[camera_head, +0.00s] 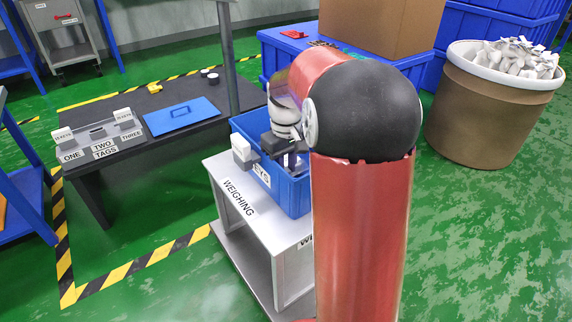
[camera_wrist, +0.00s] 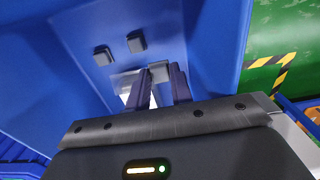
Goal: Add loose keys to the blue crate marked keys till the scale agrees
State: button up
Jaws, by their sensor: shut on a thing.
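The blue crate (camera_head: 296,192) stands on the weighing table (camera_head: 234,176), its front label partly hidden so that "EYS" shows. My gripper (camera_head: 287,150) reaches down into the crate's opening. In the wrist view my gripper (camera_wrist: 160,90) has its dark fingers shut on a small grey piece (camera_wrist: 159,68), probably a key. A pale piece shows beside the left finger, its outline unclear. Two dark grey blocks (camera_wrist: 103,56) lie on the blue surface beyond the fingertips. The scale's reading is not legible.
A brown drum (camera_head: 487,115) with a white rim holds many pale pieces at right. A dark table (camera_head: 150,118) at left carries a blue lid-like panel (camera_head: 181,115) and tag holders. A cardboard box (camera_head: 380,25) sits on blue crates behind. Green floor is open at lower right.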

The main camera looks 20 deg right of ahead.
jog(key=shift+f, duration=0.2)
jog(key=o, duration=1)
jog(key=shift+o, duration=0.2)
jog(key=shift+r, duration=0.1)
